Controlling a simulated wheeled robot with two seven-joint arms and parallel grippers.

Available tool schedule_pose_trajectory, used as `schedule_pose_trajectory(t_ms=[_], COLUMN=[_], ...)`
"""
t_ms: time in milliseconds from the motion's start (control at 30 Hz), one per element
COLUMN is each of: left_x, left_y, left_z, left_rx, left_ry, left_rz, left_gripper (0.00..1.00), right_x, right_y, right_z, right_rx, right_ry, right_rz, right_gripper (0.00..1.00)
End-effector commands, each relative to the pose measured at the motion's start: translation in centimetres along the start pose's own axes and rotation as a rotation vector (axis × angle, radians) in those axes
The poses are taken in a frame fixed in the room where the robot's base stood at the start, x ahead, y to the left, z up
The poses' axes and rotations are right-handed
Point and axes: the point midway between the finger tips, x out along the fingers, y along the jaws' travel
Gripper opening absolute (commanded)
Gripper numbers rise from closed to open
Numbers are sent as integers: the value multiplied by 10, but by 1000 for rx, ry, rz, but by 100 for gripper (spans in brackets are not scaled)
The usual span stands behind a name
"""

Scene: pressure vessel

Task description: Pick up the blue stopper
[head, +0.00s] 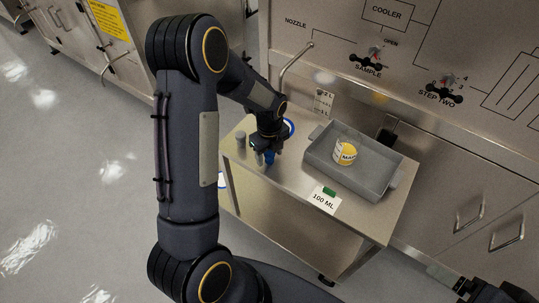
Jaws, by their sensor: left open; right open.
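The small blue stopper (270,159) is at the left part of the steel cart top, just under my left gripper. My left gripper (265,157) points down with its jaws open, and the stopper shows at its fingertips. The gripper hides part of the stopper, and I cannot tell whether the fingers touch it. My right gripper (440,275) is at the lower right, open, far from the stopper and partly cut off by the picture's edge.
A grey tray (390,176) on the cart holds a yellow-labelled beaker (345,152). A green piece (329,191) lies by a "100 ML" card (323,202). A grey cylinder (241,140) stands left of the gripper; a blue-rimmed round item (290,126) is behind it. The panel's nozzle pipe (294,60) hangs above.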

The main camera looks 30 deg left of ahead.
Motion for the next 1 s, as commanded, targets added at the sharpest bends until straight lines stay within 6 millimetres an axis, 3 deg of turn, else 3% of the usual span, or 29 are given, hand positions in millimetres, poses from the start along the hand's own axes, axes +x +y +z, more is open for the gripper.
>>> schedule_pose_trajectory(t_ms=[67, 433, 767, 1000], left_x=[0, 0, -5, -38], left_y=[0, 0, -1, 2], left_z=[0, 0, 0, -2], left_rx=[0, 0, -1, 0], left_ry=[0, 0, -1, -1], left_rz=[0, -1, -3, -7], left_gripper=[56, 9, 9, 9], right_x=[0, 0, 0, 3], right_y=[0, 0, 0, 1], right_z=[0, 0, 0, 1], right_rx=[0, 0, 0, 0], right_ry=[0, 0, 0, 0], right_rz=[0, 0, 0, 0], right_gripper=[85, 85, 85, 85])
